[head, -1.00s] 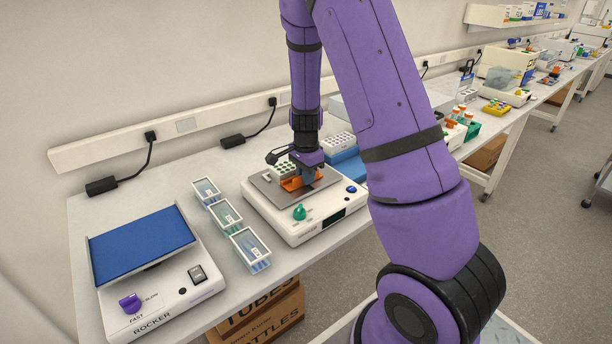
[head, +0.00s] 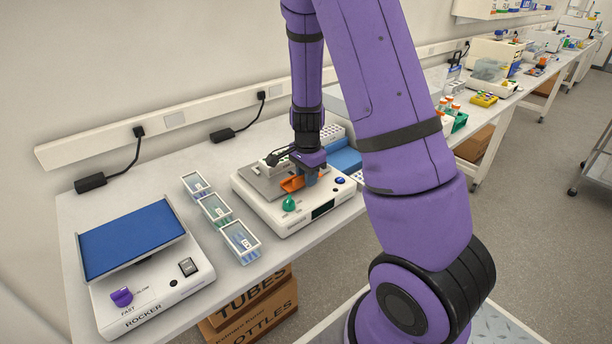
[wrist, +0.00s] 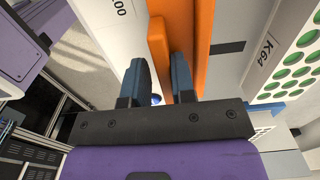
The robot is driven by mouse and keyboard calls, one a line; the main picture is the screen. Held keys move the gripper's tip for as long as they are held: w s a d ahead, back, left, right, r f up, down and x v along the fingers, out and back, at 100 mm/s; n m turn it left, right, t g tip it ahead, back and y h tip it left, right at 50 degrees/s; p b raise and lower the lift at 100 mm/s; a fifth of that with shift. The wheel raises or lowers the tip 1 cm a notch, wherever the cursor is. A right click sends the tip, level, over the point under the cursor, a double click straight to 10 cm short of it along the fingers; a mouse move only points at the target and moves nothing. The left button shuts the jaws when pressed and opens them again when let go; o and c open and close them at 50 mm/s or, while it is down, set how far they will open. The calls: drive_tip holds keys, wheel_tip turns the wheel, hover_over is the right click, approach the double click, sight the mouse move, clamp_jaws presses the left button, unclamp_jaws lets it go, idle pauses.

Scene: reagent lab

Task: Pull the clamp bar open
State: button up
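The orange clamp bar (head: 291,184) sits at the front right of the grey platform (head: 256,184) on a white shaker with a green knob. My gripper (head: 309,180) is down at the bar's right part, which it partly hides. In the wrist view the bar is a long orange strip (wrist: 205,30) with a raised orange grip (wrist: 158,45). The contact itself is hard to see.
A white rack marked K64 with green holes (wrist: 290,70) is beside the bar. A rocker with a blue tray (head: 130,238) and several small clear boxes (head: 214,209) stand left of the shaker. Blue and white racks (head: 345,160) stand right. The bench front is clear.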

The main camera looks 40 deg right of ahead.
wheel_tip(320, 180, up, 11)
idle(0.7)
idle(0.5)
drive_tip(key=s+a+r+n+t, duration=0.2)
drive_tip(key=s+a+r+n, duration=0.4)
drive_tip(key=s+r+n, duration=0.2)
drive_tip(key=s+a+r+n+t, duration=0.3)
drive_tip(key=s+a+r+n, duration=0.4)
drive_tip(key=s, duration=0.7)
drive_tip(key=shift+s+r+n, duration=0.15)
drive_tip(key=shift+r+n, duration=1.15)
drive_tip(key=shift+r, duration=1.1)
drive_tip(key=shift+a, duration=0.1)
